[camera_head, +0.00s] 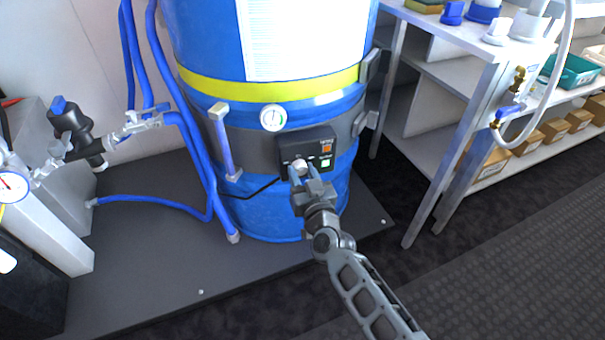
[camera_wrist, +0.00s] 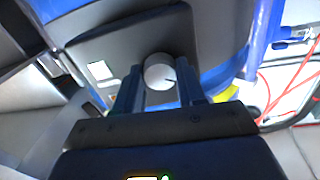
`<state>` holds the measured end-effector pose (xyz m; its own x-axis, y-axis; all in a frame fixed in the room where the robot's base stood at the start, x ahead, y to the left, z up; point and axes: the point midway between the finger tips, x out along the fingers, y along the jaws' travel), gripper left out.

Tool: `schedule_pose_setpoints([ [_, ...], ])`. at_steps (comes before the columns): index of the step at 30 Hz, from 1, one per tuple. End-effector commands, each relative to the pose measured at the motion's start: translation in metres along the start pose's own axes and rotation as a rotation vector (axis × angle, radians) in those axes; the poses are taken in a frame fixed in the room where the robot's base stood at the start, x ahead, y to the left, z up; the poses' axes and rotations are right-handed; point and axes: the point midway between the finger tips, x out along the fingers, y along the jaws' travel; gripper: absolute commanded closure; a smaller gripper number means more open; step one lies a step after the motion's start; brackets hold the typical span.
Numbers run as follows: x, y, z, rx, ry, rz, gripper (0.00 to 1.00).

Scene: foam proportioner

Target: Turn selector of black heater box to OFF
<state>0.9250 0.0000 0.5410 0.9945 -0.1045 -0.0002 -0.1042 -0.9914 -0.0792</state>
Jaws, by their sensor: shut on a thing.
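The black heater box (camera_head: 321,141) is fixed on the dark band around the blue drum. It has an orange element at its upper right and a lit green one below that. Its round pale selector knob (camera_head: 300,165) is at the lower left of the face; in the wrist view the knob (camera_wrist: 160,72) has a short dark mark on its right side. My gripper (camera_head: 305,178) is at the box front, and in the wrist view its fingers (camera_wrist: 160,88) are closed on the knob from both sides. The lettering around the selector is too small to read.
The blue drum (camera_head: 270,215) stands on a dark base plate (camera_head: 150,265). A gauge (camera_head: 273,118) and a sight tube (camera_head: 224,145) are left of the box. Blue hoses (camera_head: 190,150) run further left. A metal shelf (camera_head: 455,150) stands at right.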

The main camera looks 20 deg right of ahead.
Motion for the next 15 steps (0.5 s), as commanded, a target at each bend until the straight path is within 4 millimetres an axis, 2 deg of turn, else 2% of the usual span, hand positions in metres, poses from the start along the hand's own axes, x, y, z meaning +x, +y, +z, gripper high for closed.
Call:
schedule_pose_setpoints([
  [8,-0.0002,-0.0001,0.0001,0.083,0.0,0.0,0.91],
  [15,-0.0003,-0.0003,0.0003,0.265,-0.001,0.0,0.91],
])
